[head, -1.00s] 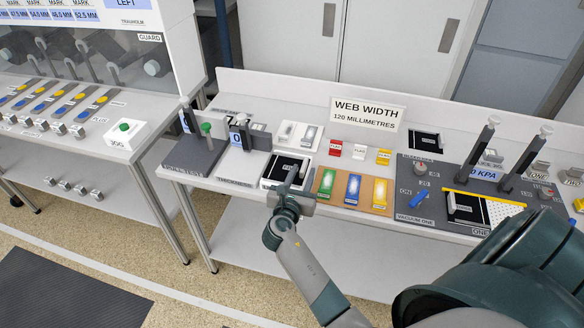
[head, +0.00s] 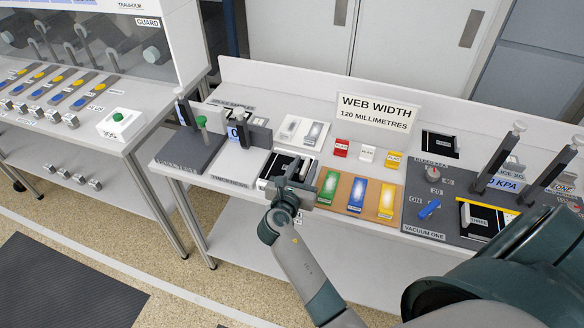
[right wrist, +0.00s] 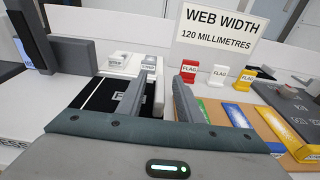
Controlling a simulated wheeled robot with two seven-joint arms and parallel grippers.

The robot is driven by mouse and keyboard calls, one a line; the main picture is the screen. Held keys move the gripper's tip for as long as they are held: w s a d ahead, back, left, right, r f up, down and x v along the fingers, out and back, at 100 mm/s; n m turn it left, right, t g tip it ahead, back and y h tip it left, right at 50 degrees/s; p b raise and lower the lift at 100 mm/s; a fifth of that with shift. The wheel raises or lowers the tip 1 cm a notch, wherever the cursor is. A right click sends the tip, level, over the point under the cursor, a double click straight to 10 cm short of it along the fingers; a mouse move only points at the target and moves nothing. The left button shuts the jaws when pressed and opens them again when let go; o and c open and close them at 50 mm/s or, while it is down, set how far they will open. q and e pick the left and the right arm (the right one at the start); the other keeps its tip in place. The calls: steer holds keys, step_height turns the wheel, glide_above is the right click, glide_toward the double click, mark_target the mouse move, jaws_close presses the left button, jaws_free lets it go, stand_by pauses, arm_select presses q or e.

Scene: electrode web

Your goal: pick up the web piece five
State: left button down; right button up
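A black web piece with white stripes (head: 279,164) lies in a white tray (head: 262,184) near the front edge of the bench. In the right wrist view the black piece (right wrist: 95,93) is at the left, and its label is partly hidden by a finger, so I cannot read it surely as five. My right gripper (head: 297,169) is at the tray's right side, over part of the piece. I cannot tell whether a finger touches the piece. My left gripper is not in view.
A grey upright fixture with a green knob (head: 201,121) stands left of the tray. Green, blue and yellow pieces lie on a brown board (head: 341,202) just right of the gripper. Small red, white and yellow flags and the web width sign (head: 377,111) stand behind.

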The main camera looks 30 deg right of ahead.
steer(key=shift+d, duration=0.1)
jaws_close()
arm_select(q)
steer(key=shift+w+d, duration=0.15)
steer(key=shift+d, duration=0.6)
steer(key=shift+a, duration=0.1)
arm_select(e)
steer(key=shift+r, duration=0.1)
